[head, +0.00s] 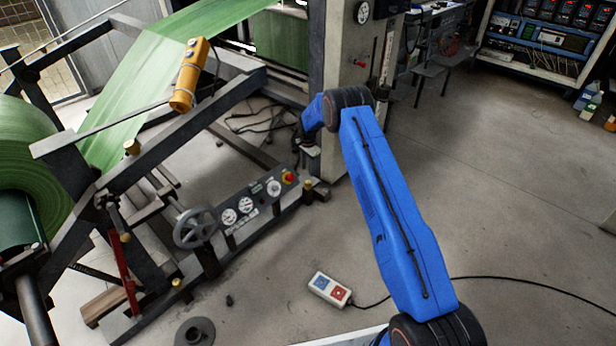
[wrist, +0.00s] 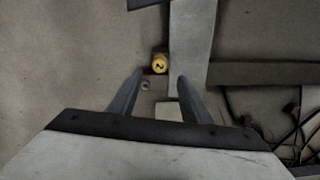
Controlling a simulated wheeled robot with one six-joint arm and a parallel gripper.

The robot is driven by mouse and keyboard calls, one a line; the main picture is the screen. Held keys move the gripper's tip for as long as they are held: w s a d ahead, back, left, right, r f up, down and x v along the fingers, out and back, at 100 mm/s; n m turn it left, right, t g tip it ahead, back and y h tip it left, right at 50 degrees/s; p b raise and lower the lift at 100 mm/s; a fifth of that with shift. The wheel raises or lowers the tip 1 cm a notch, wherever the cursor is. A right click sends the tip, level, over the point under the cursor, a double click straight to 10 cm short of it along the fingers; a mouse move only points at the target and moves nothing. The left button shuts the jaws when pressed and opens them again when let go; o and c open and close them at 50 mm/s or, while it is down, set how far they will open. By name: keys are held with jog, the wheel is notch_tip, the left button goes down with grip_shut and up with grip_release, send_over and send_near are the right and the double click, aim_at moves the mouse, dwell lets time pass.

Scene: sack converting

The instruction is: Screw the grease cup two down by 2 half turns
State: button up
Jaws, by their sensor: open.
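A brass grease cup (wrist: 159,63) with a dark mark on its top, which looks like a 2, shows in the wrist view. It lies just beyond the fingertips of my gripper (wrist: 160,78), roughly centred between them. The two fingers are apart with nothing held. In the head view a small brass cup (head: 307,187) stands at the right end of the machine's low rail, below my gripper (head: 309,156). Other brass cups show on the frame (head: 132,147) and at the rail's near end (head: 178,285); I cannot read marks on them.
A panel of gauges (head: 246,210) and a handwheel (head: 196,228) sit along the rail. A grey machine column (head: 338,80) stands beside my gripper. A pendant (head: 329,289) with a cable lies on the floor. Cables (head: 262,122) lie behind the rail. The floor at right is clear.

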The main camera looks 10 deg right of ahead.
notch_tip(320, 180, up, 8)
jog(key=r, duration=0.1)
send_over(308, 182)
jog(key=shift+f, duration=0.25)
notch_tip(308, 182, down, 17)
jog(key=m, duration=3.6)
jog(key=shift+f, duration=0.2)
